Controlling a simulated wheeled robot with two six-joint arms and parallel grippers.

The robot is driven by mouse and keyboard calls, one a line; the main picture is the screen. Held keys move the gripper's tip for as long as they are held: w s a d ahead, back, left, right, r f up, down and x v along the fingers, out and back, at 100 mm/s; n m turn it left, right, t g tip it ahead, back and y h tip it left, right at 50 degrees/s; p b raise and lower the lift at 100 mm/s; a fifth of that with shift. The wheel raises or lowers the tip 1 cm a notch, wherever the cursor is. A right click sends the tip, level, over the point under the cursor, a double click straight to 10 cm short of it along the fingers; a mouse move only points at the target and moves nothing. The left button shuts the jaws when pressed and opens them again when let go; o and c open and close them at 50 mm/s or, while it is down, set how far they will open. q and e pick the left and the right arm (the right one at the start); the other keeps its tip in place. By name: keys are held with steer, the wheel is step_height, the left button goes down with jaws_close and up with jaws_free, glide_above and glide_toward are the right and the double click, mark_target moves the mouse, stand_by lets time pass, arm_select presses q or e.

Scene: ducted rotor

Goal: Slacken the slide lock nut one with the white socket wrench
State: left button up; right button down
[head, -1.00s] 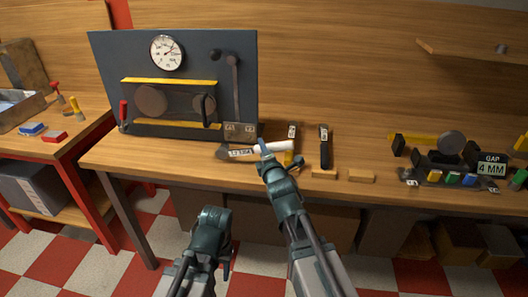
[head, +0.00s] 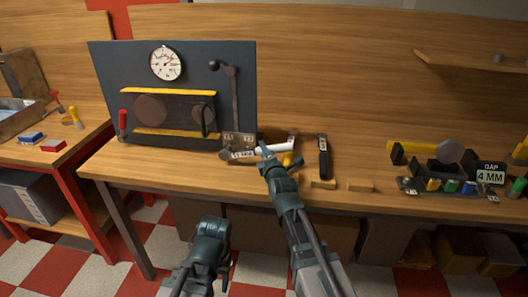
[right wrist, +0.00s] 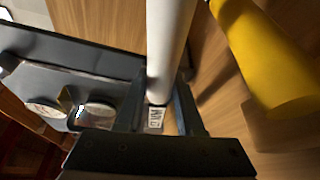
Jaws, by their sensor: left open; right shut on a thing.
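The white socket wrench (head: 277,147) is in my right gripper (head: 265,150), which is shut on its white shaft. In the right wrist view the shaft (right wrist: 168,40) runs between the two fingers, with a small label (right wrist: 155,116) at them. The wrench's labelled end lies in front of the lower edge of the metal slide plate (head: 236,141) on the dark panel. My left gripper (head: 212,226) is open and empty in front of the bench.
The dark panel (head: 100,75) carries a dial gauge (head: 166,63) and a lever (head: 234,90). A yellow-handled tool (right wrist: 265,60) lies close beside the wrench. A black-handled tool (head: 323,158) and wooden blocks (head: 360,185) are to the right. A gap fixture (head: 490,173) stands further right.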

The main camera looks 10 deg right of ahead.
steer(key=shift+w, duration=0.1)
steer(key=shift+w+d, duration=0.25)
steer(key=shift+w, duration=0.55)
steer(key=a+r+n+p, duration=0.1)
steer(key=r+p, duration=0.1)
steer(key=p, duration=0.1)
steer(key=a+r+n+g+h+p, duration=0.1)
steer(key=r+p, duration=0.1)
steer(key=p, duration=0.1)
steer(key=w+r+n+p, duration=0.1)
steer(key=r+n+p, duration=0.1)
steer(key=p, duration=0.1)
steer(key=shift+a+g, duration=0.4)
steer(key=shift+s+f, duration=0.1)
steer(key=shift+s, duration=0.15)
steer(key=shift+s+a, duration=0.2)
steer(key=shift+s, duration=0.3)
steer(key=shift+s+a, duration=0.2)
steer(key=shift+s, duration=0.3)
